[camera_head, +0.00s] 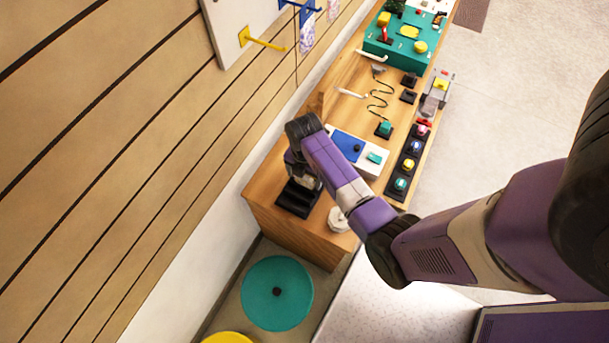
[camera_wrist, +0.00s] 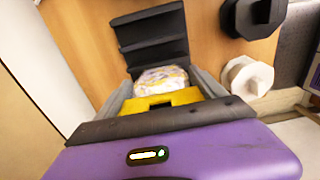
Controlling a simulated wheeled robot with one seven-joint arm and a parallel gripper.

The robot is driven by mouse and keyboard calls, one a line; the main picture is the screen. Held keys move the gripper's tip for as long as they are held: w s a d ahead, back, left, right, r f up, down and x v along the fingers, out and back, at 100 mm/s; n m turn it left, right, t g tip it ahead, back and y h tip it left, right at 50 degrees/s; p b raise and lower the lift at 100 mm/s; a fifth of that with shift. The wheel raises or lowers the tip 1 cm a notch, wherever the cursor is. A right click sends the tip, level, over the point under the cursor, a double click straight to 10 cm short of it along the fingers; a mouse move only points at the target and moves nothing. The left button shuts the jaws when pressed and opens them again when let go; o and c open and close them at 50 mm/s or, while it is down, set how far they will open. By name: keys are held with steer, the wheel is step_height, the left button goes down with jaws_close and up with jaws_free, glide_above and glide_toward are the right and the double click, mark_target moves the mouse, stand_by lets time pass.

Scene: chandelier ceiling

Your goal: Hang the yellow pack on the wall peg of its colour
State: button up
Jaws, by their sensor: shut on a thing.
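The yellow pack (camera_wrist: 168,100) has a yellow header and a pale, patterned pouch. In the wrist view it sits between the two grey fingers of my gripper (camera_wrist: 161,82), which is shut on it. A black slotted rack (camera_wrist: 150,38) lies just beyond the pouch; I cannot tell if the pack still touches it. In the head view my gripper (camera_head: 306,178) is low over this rack (camera_head: 297,199) at the near end of the wooden bench, and the pack is mostly hidden. The yellow peg (camera_head: 264,42) sticks out from a white wall board (camera_head: 230,28) at the upper left.
A blue peg (camera_head: 300,5) is beside the yellow one, with patterned packs (camera_head: 307,33) hanging nearby. The wooden bench (camera_head: 322,245) carries a blue-and-white panel (camera_head: 350,143), a black button strip (camera_head: 393,188) and a teal box (camera_head: 385,48). A teal disc (camera_head: 260,300) is below.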

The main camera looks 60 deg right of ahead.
steer(key=o, duration=1.4)
steer(key=shift+c, duration=0.2)
steer(key=shift+f+b, duration=0.15)
steer(key=shift+b, duration=0.15)
steer(key=r, duration=0.8)
steer(key=shift+w+b, duration=0.3)
steer(key=shift+w, duration=0.05)
